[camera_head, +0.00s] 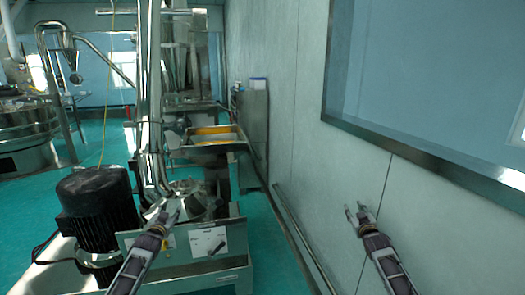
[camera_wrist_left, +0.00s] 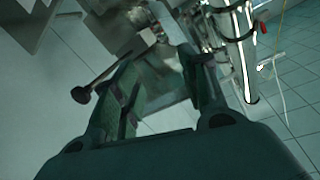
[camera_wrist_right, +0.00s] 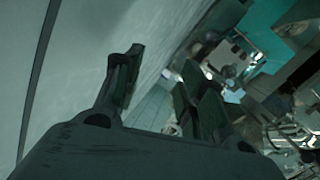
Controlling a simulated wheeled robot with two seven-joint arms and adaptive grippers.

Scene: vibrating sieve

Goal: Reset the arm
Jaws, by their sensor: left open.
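My left gripper (camera_head: 167,216) is in the lower middle of the head view, in front of the steel machine with a black motor (camera_head: 98,212). Its fingers stand apart with nothing held between them in the left wrist view (camera_wrist_left: 160,75). I cannot tell whether it touches the machine. My right gripper (camera_head: 357,213) is at the lower right, in front of the pale wall (camera_head: 290,110). Its two fingers are apart and empty, as the right wrist view (camera_wrist_right: 155,85) also shows.
The machine's panel (camera_head: 180,247) with a white label (camera_head: 207,242) is close to my left gripper. A vertical steel pipe (camera_head: 151,100) rises behind it. A steel tray (camera_head: 212,137) is farther back. A wall window (camera_head: 440,80) is at right. Green floor (camera_head: 270,250) is clear beside the wall.

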